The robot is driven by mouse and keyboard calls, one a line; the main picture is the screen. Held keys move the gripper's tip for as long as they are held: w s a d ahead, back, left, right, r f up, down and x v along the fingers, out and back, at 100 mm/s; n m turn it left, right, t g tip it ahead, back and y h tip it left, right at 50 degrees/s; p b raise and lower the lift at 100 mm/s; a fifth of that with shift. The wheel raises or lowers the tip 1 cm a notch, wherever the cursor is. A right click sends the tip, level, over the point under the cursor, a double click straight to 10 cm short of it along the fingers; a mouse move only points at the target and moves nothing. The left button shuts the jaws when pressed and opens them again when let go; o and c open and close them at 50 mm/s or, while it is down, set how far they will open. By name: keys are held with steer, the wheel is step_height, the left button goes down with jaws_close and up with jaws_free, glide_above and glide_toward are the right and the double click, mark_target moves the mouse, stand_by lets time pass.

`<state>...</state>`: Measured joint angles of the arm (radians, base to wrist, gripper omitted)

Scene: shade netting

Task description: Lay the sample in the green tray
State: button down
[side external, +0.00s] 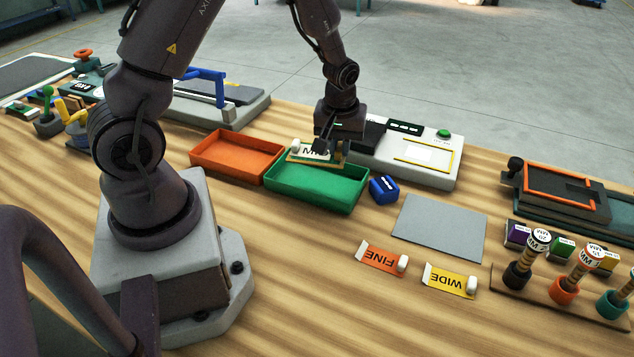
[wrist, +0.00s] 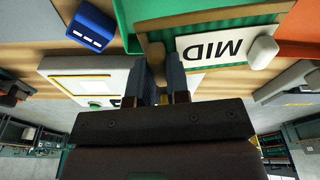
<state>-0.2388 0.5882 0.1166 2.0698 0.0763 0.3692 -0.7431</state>
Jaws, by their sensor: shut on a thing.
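The sample is a wood-edged panel (side external: 299,160) with a white MID label (side external: 314,150) and a white knob at the label's end. It also shows in the wrist view (wrist: 212,17), with green inside its wooden border. My gripper (side external: 331,147) is shut on a brown tab at the sample's edge, seen between the fingers in the wrist view (wrist: 165,85). The sample is over the back part of the green tray (side external: 310,194), whose edge also shows in the wrist view (wrist: 124,28). I cannot tell whether the sample touches the tray.
An orange tray (side external: 232,156) adjoins the green tray on the left. A blue block (side external: 384,190) sits close to its right. A white device (side external: 432,160) with a green button stands behind. A grey mat (side external: 440,228) and orange FINE (side external: 384,258) and yellow WIDE (side external: 450,281) labels lie in front.

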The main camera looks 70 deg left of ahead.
mark_target(336, 187)
steer(key=shift+s+a+f+m, duration=0.3)
steer(key=shift+s+f+m, duration=0.1)
steer(key=shift+m, duration=0.2)
steer(key=shift+w+f+m, duration=0.15)
steer(key=shift+m, duration=0.45)
steer(key=shift+f, duration=3.85)
steer(key=shift+f, duration=0.15)
steer(key=c, duration=1.1)
jaws_free()
